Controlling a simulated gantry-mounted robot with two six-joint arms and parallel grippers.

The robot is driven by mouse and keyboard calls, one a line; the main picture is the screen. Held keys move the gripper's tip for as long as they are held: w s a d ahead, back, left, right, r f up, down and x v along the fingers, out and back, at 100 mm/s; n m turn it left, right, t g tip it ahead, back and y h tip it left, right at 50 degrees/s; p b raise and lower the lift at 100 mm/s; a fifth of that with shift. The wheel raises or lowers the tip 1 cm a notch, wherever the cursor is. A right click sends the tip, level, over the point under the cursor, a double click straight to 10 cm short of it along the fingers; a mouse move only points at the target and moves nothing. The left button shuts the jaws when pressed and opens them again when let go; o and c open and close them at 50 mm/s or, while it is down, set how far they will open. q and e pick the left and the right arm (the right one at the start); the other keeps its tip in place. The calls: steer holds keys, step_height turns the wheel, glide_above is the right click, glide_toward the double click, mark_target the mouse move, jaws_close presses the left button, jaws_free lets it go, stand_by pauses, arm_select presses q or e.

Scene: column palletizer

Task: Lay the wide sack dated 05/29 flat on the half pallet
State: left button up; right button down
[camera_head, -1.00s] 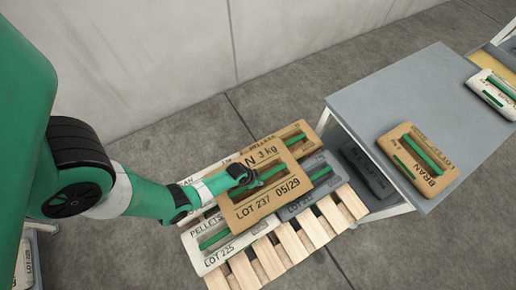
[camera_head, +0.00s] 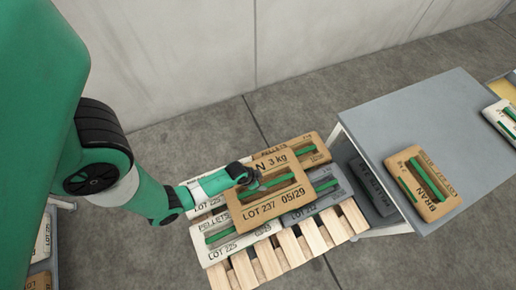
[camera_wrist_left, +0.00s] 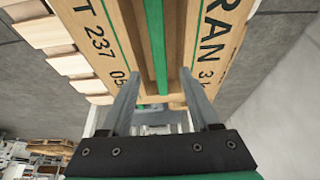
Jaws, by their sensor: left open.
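The wide tan sack dated 05/29 (camera_head: 250,221), printed BRAN 3 kg and LOT 237 with green strips in its slots, is above the half pallet (camera_head: 318,233), overlapping other sacks. I cannot tell whether it rests fully flat on them. My left gripper (camera_head: 254,180) is at the middle of this sack and is open. In the left wrist view the sack (camera_wrist_left: 102,35) fills the top, and the two fingers of the left gripper (camera_wrist_left: 160,95) are spread on either side of its green strip. My right gripper is not in view.
White PELLETS sacks (camera_head: 216,249), a grey sack (camera_head: 322,203) and a tan sack (camera_head: 311,146) lie on the pallet. A grey table (camera_head: 400,117) at right carries another tan BRAN sack (camera_head: 423,194). A dark sack (camera_head: 371,186) is beside its left edge.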

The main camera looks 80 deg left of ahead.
arm_select(q)
steer(key=v, duration=0.3)
steer(key=shift+p, duration=0.3)
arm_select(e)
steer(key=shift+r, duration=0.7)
